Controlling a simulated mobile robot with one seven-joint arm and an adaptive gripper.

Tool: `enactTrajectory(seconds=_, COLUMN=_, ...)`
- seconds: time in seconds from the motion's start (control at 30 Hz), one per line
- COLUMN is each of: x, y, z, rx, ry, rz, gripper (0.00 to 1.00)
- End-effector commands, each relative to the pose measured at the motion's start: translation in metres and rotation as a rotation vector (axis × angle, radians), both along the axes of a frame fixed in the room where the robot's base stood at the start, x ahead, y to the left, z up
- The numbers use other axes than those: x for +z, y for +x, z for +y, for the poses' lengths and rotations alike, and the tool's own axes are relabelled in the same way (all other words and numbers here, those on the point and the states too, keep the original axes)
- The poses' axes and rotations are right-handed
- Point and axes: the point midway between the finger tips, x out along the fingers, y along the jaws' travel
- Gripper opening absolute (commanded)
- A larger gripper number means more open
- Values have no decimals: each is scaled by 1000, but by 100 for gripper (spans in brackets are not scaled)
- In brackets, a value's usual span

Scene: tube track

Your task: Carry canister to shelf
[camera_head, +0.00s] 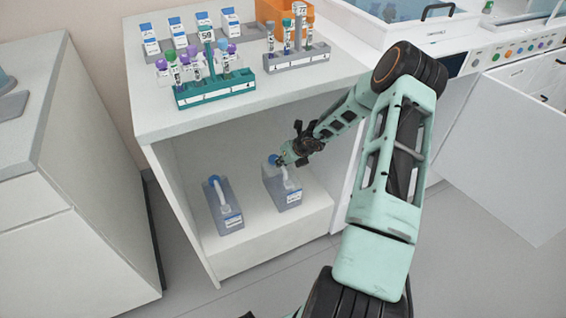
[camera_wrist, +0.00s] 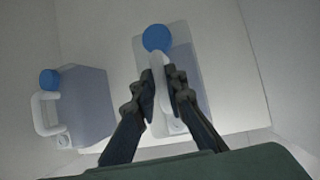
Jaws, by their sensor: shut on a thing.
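Two grey canisters with blue caps and white handles stand in the open shelf under the counter. My gripper (camera_head: 289,157) is at the right canister (camera_head: 288,198), shut on its white handle. In the wrist view my gripper (camera_wrist: 161,85) has its two dark fingers on either side of that handle, below the blue cap of the right canister (camera_wrist: 188,65). The left canister (camera_head: 226,208) stands apart from it, and it also shows in the wrist view (camera_wrist: 88,100). I cannot tell whether the held canister touches the shelf floor (camera_head: 255,245).
The countertop above holds a teal tube rack (camera_head: 215,90), a grey tube rack (camera_head: 297,60) and several small labelled boxes. A white cabinet (camera_head: 70,190) stands on the left.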

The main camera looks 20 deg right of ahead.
Motion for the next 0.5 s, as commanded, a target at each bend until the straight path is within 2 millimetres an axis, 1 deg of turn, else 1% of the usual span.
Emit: enactTrajectory(seconds=0.5, x=-5, y=1, z=0, rx=1, ry=0, rz=-2, gripper=0)
